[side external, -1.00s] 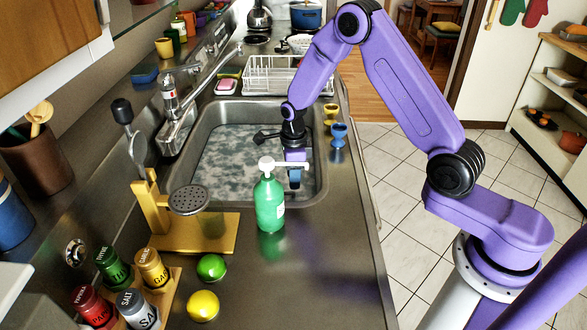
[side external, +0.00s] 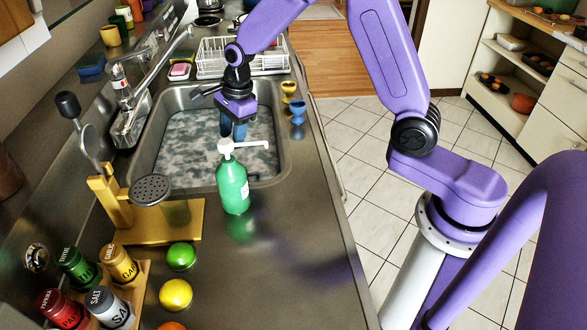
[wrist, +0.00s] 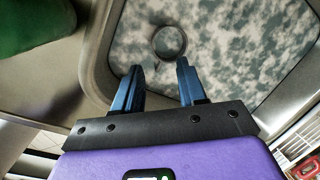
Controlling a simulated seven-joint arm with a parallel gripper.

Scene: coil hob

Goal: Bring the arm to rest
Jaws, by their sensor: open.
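My gripper (side external: 236,126) hangs pointing down above the near part of the sink (side external: 279,165), behind the green pump bottle (side external: 232,188) in the side view. In the wrist view my gripper (wrist: 163,80) shows two blue fingers apart with nothing between them. The sink floor and its round drain (wrist: 169,42) lie beyond the fingers. The green bottle (wrist: 35,25) shows at the upper left of the wrist view. It stands upright on the counter, apart from the fingers in the wrist view.
A yellow stand (side external: 165,222) with a round perforated disc is left of the bottle. A lime (side external: 181,256), a lemon (side external: 175,295) and spice jars (side external: 122,262) are in front. Two egg cups (side external: 297,112) stand right of the sink. A dish rack (side external: 215,62) is behind.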

